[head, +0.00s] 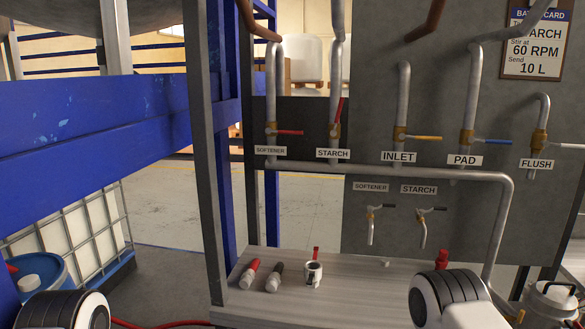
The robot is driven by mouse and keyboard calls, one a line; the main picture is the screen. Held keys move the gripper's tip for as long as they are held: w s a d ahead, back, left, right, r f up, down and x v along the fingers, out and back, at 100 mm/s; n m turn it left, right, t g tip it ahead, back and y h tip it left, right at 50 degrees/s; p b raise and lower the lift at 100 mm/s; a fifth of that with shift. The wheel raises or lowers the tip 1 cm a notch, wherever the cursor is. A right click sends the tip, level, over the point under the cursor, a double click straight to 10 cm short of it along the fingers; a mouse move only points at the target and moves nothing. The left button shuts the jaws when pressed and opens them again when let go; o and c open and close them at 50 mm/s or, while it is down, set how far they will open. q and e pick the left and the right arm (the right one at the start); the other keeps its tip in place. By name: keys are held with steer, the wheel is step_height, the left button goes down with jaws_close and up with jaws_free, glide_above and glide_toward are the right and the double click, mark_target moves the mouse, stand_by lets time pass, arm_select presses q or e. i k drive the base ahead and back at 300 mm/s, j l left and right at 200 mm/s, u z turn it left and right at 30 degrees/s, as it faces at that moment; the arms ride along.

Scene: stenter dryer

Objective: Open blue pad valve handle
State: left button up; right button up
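The blue pad valve handle (492,142) is a short lever pointing right, nearly level and across its upright pipe. It joins a brass valve body (467,137) on a grey pipe, just above the white PAD label (464,160). Nothing covers the handle. Only rounded black-and-white parts of my arms show, at the bottom left and bottom right, well below the handle. The fingers of both my grippers are out of view, and nothing of mine touches the valve.
Right is the white FLUSH handle (573,146). Below, a bent pipe (420,174) crosses the panel; a metal bench (330,308) holds fittings.

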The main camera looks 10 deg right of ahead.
mark_target(470, 140)
steer(key=z, duration=1.25)
steer(key=i+l+z, duration=0.2)
steer(key=k+j, duration=0.05)
